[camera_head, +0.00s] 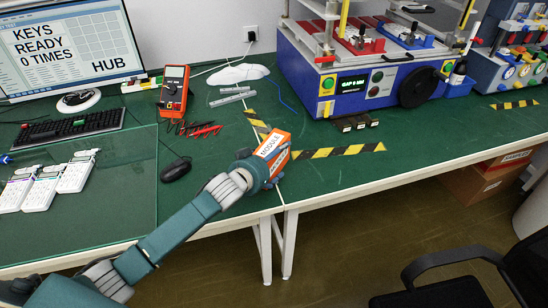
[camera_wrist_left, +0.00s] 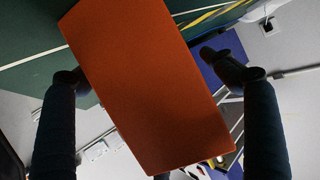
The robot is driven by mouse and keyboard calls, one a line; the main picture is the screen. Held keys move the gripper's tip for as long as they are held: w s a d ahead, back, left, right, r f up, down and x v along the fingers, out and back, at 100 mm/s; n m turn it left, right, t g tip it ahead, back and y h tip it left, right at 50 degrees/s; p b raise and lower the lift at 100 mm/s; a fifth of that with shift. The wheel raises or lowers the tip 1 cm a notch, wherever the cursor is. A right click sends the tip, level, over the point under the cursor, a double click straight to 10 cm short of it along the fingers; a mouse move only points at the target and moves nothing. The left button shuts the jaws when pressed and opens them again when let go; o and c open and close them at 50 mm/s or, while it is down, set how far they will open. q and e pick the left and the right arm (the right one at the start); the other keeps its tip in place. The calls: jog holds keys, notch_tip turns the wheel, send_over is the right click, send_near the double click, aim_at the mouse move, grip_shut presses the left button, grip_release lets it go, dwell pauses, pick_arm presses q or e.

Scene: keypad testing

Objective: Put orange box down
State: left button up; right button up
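The orange box (camera_head: 274,149) has a white label reading "MODULE". In the head view it is tilted at the end of my left arm, over the front edge of the green table. My left gripper (camera_head: 264,166) is around it, partly hidden by the box and the wrist. In the left wrist view the orange box (camera_wrist_left: 150,85) fills the middle, slanted between the two dark fingers of my left gripper (camera_wrist_left: 145,68). The fingers are on opposite sides of the box; the box hides part of the contact. My right gripper is not in view.
A blue test machine (camera_head: 350,85) stands at the back right, with yellow-black tape (camera_head: 345,151) in front. An orange multimeter (camera_head: 173,90), black mouse (camera_head: 175,169), keyboard (camera_head: 68,128) and white devices (camera_head: 45,186) lie left. Bare green table shows around the tape.

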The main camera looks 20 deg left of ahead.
pick_arm(q)
jog(key=v, duration=1.2)
jog(key=shift+r, duration=0.1)
